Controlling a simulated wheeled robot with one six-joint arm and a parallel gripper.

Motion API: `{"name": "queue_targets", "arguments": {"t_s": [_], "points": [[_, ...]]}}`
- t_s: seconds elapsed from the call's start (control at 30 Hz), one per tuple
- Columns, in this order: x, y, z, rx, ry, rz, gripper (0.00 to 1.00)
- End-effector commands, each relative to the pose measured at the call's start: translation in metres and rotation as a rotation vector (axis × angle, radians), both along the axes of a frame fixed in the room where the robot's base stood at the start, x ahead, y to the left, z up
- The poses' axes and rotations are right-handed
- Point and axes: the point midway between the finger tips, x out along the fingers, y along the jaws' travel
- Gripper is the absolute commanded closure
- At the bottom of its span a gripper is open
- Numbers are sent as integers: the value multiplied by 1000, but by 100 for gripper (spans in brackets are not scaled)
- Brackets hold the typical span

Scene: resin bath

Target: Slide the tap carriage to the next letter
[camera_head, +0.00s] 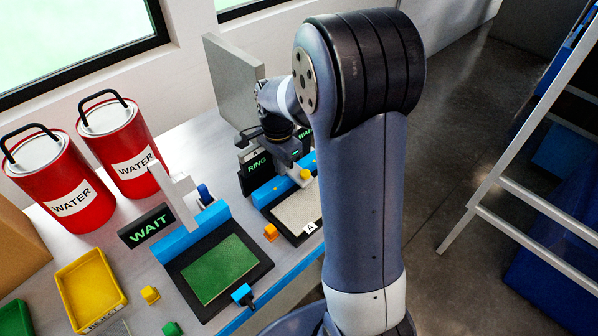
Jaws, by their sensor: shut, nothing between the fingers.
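The tap carriage is hard to single out. A pale, tap-like upright piece (176,196) stands behind the left bath, by a blue bar (192,232). A second blue bar (270,192) runs behind the right bath (297,208), with a yellow knob (305,175) near its right part. A white tag with the letter A (310,227) sits at the right bath's front edge. My gripper (262,134) is at the back of the bench, above and behind the right bath, near the RING sign. It is shut and empty. My arm hides the area to its right.
The left bath (262,262) holds a green sheet. A WAIT sign (148,228), two red WATER cans (115,150), a yellow REJECT tray (88,290) and small coloured blocks crowd the left. A grey panel (228,80) stands behind my gripper. A ladder (530,140) stands right.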

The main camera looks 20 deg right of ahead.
Motion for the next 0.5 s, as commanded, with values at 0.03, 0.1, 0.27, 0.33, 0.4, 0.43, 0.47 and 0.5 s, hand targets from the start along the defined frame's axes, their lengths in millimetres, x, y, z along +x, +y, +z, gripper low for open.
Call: {"name": "queue_targets", "arguments": {"t_s": [0.03,0.1,0.27,0.33,0.4,0.43,0.47,0.5], "points": [[0,-1,0,0,0,-1,100],[1,-2,0,0,0,-1,100],[3,-6,1,0,-1,-1,100],[4,-8,1,0,-1,0,100],[5,-10,1,0,-1,0,100],[5,-11,1,0,-1,0,100],[5,-12,1,0,-1,-1,100],[6,-13,0,0,0,-1,100]]}}
